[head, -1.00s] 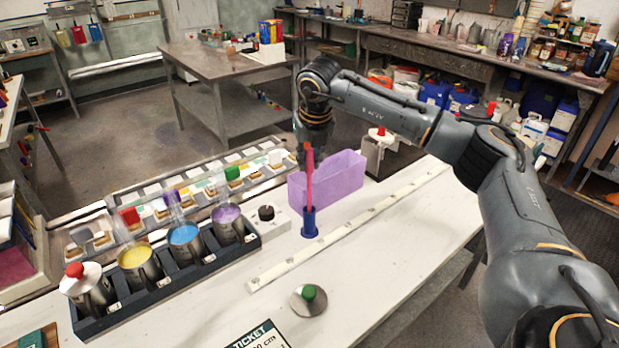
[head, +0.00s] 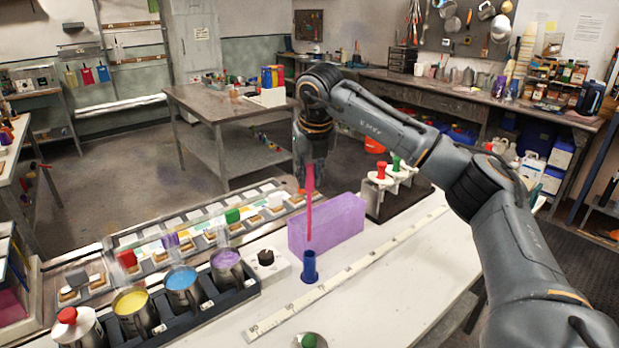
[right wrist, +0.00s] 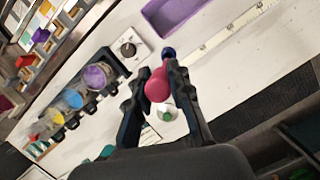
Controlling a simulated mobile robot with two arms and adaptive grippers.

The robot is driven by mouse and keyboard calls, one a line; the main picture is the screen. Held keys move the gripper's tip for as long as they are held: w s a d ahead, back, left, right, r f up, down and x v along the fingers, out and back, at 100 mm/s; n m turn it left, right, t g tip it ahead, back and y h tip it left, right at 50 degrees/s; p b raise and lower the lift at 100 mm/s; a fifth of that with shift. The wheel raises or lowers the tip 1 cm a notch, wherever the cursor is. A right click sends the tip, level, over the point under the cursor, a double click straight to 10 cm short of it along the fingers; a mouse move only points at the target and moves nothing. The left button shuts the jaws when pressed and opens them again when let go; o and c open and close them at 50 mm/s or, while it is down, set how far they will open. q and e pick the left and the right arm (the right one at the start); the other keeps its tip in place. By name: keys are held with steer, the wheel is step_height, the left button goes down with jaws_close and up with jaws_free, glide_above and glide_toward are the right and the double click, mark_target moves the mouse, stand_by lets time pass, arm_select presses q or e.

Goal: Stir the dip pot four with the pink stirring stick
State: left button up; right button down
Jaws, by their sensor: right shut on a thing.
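My right gripper (head: 311,162) is shut on the pink stirring stick (head: 309,205), which hangs nearly upright. The stick's lower end appears just above the mouth of the blue holder (head: 310,268). In the right wrist view the stick's round pink end (right wrist: 158,86) sits between the fingers, with the blue holder (right wrist: 168,52) beyond. Left of the holder, a dark rack holds metal pots: a purple one (head: 227,265), a blue one (head: 184,287), a yellow one (head: 135,312) and a lidded one with a red knob (head: 78,328). Pot numbers are not readable. My left gripper is out of view.
A purple open bin (head: 327,228) stands behind the holder. A white box with a black knob (head: 266,264) lies between rack and holder. A white ruled strip (head: 350,270) crosses the table. A green-knobbed lid (head: 309,341) lies in front. A stand with red and green knobs (head: 385,178) is behind right.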

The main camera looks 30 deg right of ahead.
steer(key=shift+r+p, duration=0.3)
steer(key=shift+r, duration=0.5)
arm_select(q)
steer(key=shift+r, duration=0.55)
arm_select(e)
steer(key=shift+f, duration=0.1)
arm_select(q)
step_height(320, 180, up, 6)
steer(key=p, duration=0.6)
arm_select(e)
steer(key=w+a+r+t+y, duration=0.1)
steer(key=w+a+y, duration=0.1)
steer(key=a, duration=0.5)
steer(key=w+a+r+t+y, duration=0.1)
steer(key=w+a+r, duration=0.1)
steer(key=a, duration=0.5)
arm_select(q)
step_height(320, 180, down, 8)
steer(key=b, duration=0.8)
arm_select(e)
step_height(320, 180, down, 12)
steer(key=y, duration=0.1)
steer(key=shift+w+a+m, duration=0.15)
steer(key=shift+w+m, duration=0.1)
steer(key=shift+m, duration=0.15)
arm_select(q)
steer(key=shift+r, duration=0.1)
arm_select(e)
steer(key=shift+f, duration=0.1)
